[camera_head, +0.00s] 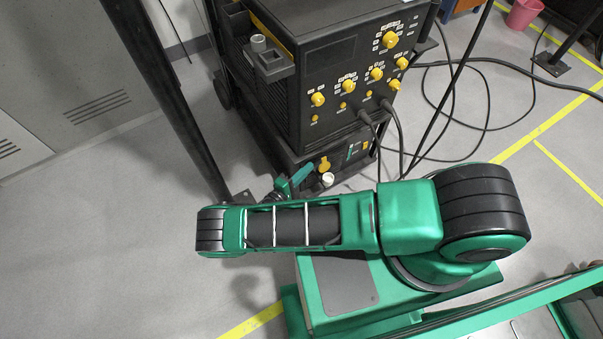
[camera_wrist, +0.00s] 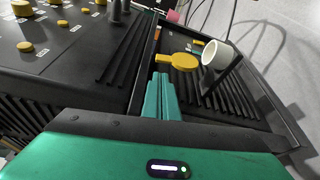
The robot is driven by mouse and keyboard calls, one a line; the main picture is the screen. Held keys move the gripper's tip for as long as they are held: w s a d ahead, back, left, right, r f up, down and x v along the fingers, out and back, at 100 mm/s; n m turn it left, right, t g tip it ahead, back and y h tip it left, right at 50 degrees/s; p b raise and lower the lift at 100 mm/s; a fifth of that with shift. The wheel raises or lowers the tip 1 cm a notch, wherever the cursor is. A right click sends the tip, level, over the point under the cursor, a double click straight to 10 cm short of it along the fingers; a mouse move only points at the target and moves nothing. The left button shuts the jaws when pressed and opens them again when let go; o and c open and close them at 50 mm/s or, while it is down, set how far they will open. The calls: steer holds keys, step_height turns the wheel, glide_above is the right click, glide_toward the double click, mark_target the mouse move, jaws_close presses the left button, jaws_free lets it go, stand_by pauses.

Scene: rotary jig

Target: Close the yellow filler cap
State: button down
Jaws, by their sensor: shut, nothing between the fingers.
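The yellow filler cap (camera_wrist: 178,61) stands open beside a white filler neck (camera_wrist: 213,55) in the wrist view. The neck's round mouth is uncovered. In the head view the cap (camera_head: 324,164) shows on the low front of the black machine, just above the white neck (camera_head: 328,180). My gripper (camera_wrist: 160,80) is shut and empty. Its green fingertips lie just below the cap in the wrist view; I cannot tell whether they touch it. In the head view my gripper (camera_head: 302,175) is partly hidden and sits left of the cap and neck.
The black machine's upper box (camera_head: 330,85) carries several yellow knobs and overhangs the lower unit. Cables (camera_head: 397,125) hang from its front. A dark post (camera_head: 165,95) stands left of it. The grey floor at left is open.

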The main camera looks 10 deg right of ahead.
mark_target(324, 165)
steer(key=shift+x, duration=2.6)
